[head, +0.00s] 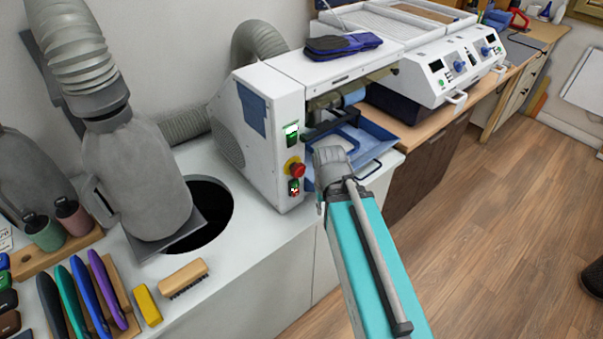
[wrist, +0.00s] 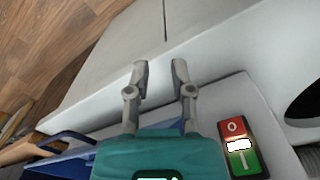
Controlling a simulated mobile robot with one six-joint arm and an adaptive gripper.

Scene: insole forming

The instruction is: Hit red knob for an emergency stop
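The red knob (head: 297,169) sits on a yellow base on the front panel of the white machine (head: 268,90) in the head view. A red-and-green rocker switch (head: 293,187) is just below it; a red-and-green switch also shows at the lower right of the wrist view (wrist: 238,146). I cannot make out the red knob in the wrist view. My gripper (wrist: 159,68) has its two grey fingers apart with nothing between them. In the head view my arm ends just right of the panel, and its fingers cannot be made out there.
A dark round hole (head: 205,215) opens in the white counter (head: 245,262) left of the machine. A wooden brush (head: 183,277) and a yellow block (head: 147,305) lie on the counter. A blue tray (head: 375,133) projects from the machine behind my arm. Open wooden floor (head: 500,230) lies right.

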